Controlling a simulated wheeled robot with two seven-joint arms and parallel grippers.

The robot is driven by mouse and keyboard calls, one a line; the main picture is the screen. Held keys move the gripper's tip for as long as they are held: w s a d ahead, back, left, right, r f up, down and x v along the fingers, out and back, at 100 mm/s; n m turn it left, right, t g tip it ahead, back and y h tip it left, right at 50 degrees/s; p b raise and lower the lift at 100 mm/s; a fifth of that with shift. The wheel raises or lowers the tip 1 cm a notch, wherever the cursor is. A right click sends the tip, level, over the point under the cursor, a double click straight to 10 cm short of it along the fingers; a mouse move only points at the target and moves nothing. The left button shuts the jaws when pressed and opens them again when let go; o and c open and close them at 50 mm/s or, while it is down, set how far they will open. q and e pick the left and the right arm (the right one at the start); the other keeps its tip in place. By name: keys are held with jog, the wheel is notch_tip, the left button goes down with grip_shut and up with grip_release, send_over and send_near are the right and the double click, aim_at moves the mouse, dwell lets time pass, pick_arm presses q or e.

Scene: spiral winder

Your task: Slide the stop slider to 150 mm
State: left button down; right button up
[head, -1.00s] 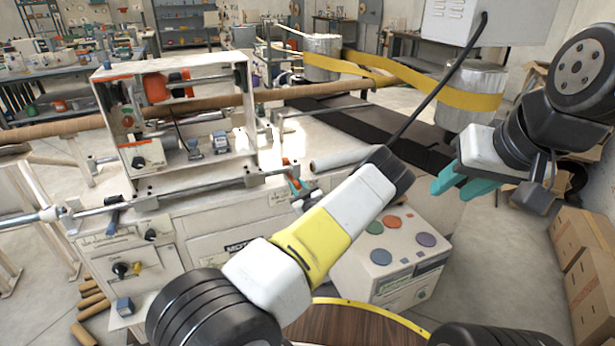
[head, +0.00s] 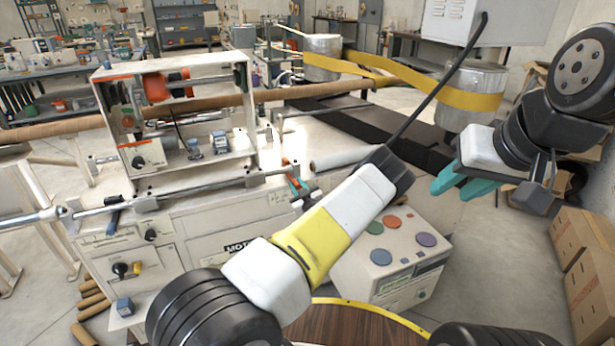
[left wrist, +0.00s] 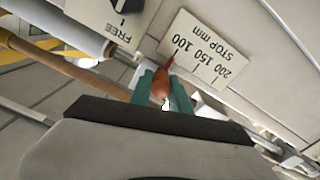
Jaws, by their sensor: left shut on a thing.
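The stop slider's orange-brown knob (left wrist: 160,84) is between the teal fingers of my left gripper (left wrist: 163,92), which is shut on it. The slider's red pointer (left wrist: 171,60) is beside the 100 mark of the white STOP mm scale (left wrist: 203,58); the 150 and 200 marks lie further right in the left wrist view. My right gripper (head: 465,187) is open and empty, in the air at the right.
A dial marked FREE (left wrist: 118,8) is near the scale in the left wrist view. A control box with coloured buttons (head: 385,258) stands right of the machine (head: 195,220). Cardboard boxes (head: 585,255) are at the far right. The floor between them is clear.

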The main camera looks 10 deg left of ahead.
pick_arm(q)
jog(key=s+a, duration=0.2)
jog(key=a, duration=0.1)
jog(key=shift+s+a, duration=0.15)
jog(key=c, duration=1.2)
grip_release()
jog(key=shift+c, duration=0.2)
jog(key=v, duration=0.7)
jog(key=shift+s+d, duration=0.25)
jog(key=shift+s, duration=0.05)
